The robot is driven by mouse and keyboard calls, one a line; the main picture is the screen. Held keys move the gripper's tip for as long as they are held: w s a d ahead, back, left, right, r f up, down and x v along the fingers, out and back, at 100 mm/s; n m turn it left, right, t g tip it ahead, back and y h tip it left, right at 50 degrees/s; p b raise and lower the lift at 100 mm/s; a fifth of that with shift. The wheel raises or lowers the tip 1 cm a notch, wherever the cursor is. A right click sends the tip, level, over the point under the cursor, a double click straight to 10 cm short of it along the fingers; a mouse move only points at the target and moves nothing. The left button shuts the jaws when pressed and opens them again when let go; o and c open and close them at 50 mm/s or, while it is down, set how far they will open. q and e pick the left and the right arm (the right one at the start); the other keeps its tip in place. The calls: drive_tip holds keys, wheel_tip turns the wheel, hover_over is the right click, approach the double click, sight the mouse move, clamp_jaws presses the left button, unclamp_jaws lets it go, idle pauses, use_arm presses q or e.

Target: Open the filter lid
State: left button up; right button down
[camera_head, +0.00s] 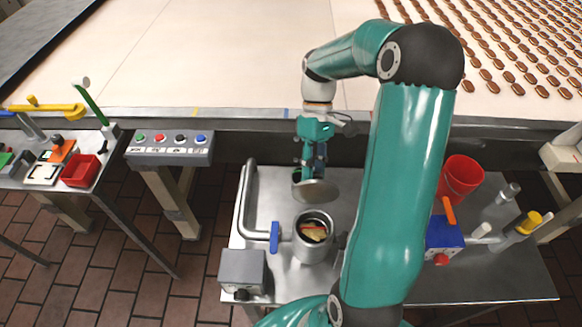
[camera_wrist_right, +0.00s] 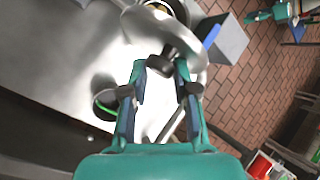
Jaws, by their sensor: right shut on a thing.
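The filter (camera_head: 328,250) is a metal cylinder on the steel table in the head view. Its top is uncovered, and pale and reddish pieces show inside. The round grey filter lid (camera_head: 318,192) is tilted up behind the opening. My right gripper (camera_head: 310,172) is above the lid, shut on its knob. In the right wrist view, the gripper's fingers (camera_wrist_right: 161,72) are around the dark knob on the lid (camera_wrist_right: 190,50). Part of the filter's opening (camera_wrist_right: 165,9) shows beyond the lid. My left gripper is in neither view.
A pipe with a blue valve handle (camera_head: 274,237) runs left of the filter. A grey box (camera_head: 242,270) is at the table's front left. A red bucket (camera_head: 461,178) and a blue box (camera_head: 443,238) stand to the right. A button panel (camera_head: 170,147) is farther left.

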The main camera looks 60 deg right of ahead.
drive_tip(key=d+f+g+y+p, duration=0.1)
drive_tip(key=w+d+f+g+y+p, duration=0.1)
drive_tip(key=y, duration=0.1)
drive_tip(key=shift+d+f+y+p, duration=0.3)
drive_tip(key=shift+d+p, duration=0.05)
drive_tip(key=shift+p, duration=0.05)
drive_tip(key=shift+w, duration=0.1)
drive_tip(key=c, duration=1.2)
unclamp_jaws()
drive_tip(key=o, duration=0.4)
drive_tip(key=shift+d+f, duration=0.1)
drive_tip(key=shift+d, duration=0.1)
drive_tip(key=shift+c, duration=0.2)
drive_tip(key=shift+a+r, duration=0.1)
drive_tip(key=shift+r, duration=0.1)
